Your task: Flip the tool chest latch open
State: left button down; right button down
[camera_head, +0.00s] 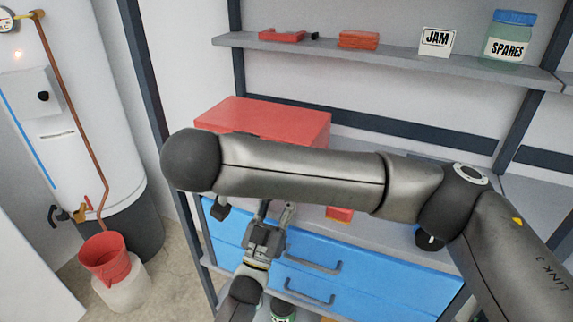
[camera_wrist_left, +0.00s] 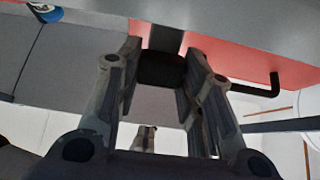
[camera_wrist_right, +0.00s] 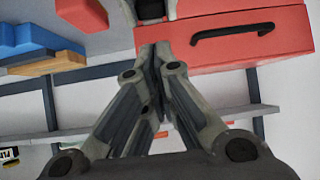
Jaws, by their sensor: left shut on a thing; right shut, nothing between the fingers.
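The red tool chest (camera_head: 265,117) stands on the bench; my right forearm hides most of its front in the head view. It shows in the left wrist view (camera_wrist_left: 228,52) and right wrist view (camera_wrist_right: 205,58). A black handle (camera_wrist_right: 235,33) is on its front. My left gripper (camera_head: 274,212) reaches up at the chest front. In the left wrist view its fingers (camera_wrist_left: 160,72) are shut on a black piece (camera_wrist_left: 160,66), apparently the latch. My right gripper (camera_wrist_right: 158,48) is shut and empty, near the chest front. The forearm hides it in the head view.
The bench has blue drawers (camera_head: 350,267) with dark handles. An orange-red block (camera_head: 339,213) lies right of the chest. The shelf (camera_head: 390,60) above holds a red item, a brick-like block (camera_head: 358,39), a JAM sign (camera_head: 436,41) and a SPARES jar (camera_head: 509,40).

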pick_arm(q)
jog(key=shift+f, duration=0.1)
pick_arm(e)
jog(key=shift+m+h, duration=0.3)
jog(key=shift+m, duration=0.1)
jog(key=x, duration=1)
jog(key=shift+w+d+r, duration=0.25)
jog(key=shift+w+d, duration=0.1)
jog(key=shift+s, duration=0.1)
